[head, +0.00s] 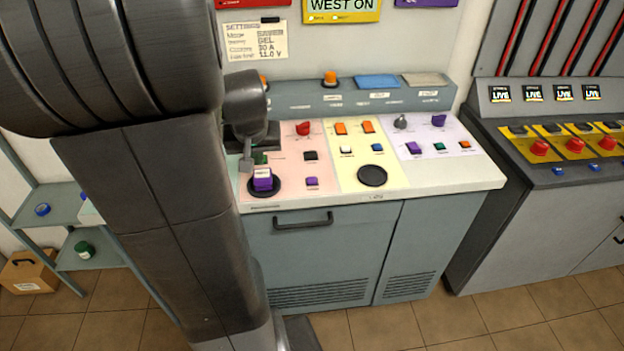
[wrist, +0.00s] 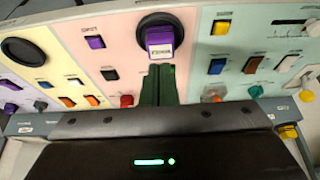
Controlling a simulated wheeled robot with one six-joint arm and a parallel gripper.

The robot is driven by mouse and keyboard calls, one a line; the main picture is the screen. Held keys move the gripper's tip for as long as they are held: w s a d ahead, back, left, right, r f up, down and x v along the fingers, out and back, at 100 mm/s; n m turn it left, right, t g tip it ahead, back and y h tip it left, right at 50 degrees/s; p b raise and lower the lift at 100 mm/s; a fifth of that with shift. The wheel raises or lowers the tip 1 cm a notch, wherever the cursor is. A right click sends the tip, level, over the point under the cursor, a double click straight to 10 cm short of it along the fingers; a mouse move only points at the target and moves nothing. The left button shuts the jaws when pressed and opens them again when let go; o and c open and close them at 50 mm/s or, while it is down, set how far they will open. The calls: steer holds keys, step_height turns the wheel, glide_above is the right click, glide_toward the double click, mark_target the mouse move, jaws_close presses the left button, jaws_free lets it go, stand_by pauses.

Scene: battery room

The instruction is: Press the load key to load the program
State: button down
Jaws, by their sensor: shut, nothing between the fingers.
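A control console (head: 480,183) has pink, yellow and lilac panels with several keys. On the pink panel are a black key (head: 310,155), a purple key (head: 312,182) and a red knob (head: 303,128). The black key (wrist: 110,73) and purple key (wrist: 95,42) also show in the wrist view. Their small labels are too blurred to tell which key is the load key. A purple labelled block (head: 262,180) sits on a black round pad (wrist: 160,20). My gripper (wrist: 160,70) is shut and empty, its fingertips close to the block; I cannot tell whether they touch.
A settings sheet (head: 256,41) and a yellow "WEST ON" sign (head: 341,10) are on the wall. The yellow panel has an empty black round pad (head: 372,176). A second console with red buttons (head: 539,147) stands at right. Shelves (head: 84,250) are at left.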

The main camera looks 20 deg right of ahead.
steer(key=shift+a, duration=0.1)
steer(key=w+a+m+y, duration=0.2)
steer(key=a+m+y, duration=0.1)
steer(key=a, duration=0.5)
steer(key=w+a+f+m+g+y+b, duration=0.1)
steer(key=w+a+m+y, duration=0.1)
steer(key=a, duration=0.7)
steer(key=w+a+m+g+y, duration=0.1)
steer(key=w+a+m+y, duration=0.1)
steer(key=a+y, duration=0.3)
steer(key=a+m, duration=0.1)
steer(key=a, duration=0.2)
steer(key=shift+a+f+m, duration=0.3)
steer(key=shift+a, duration=0.1)
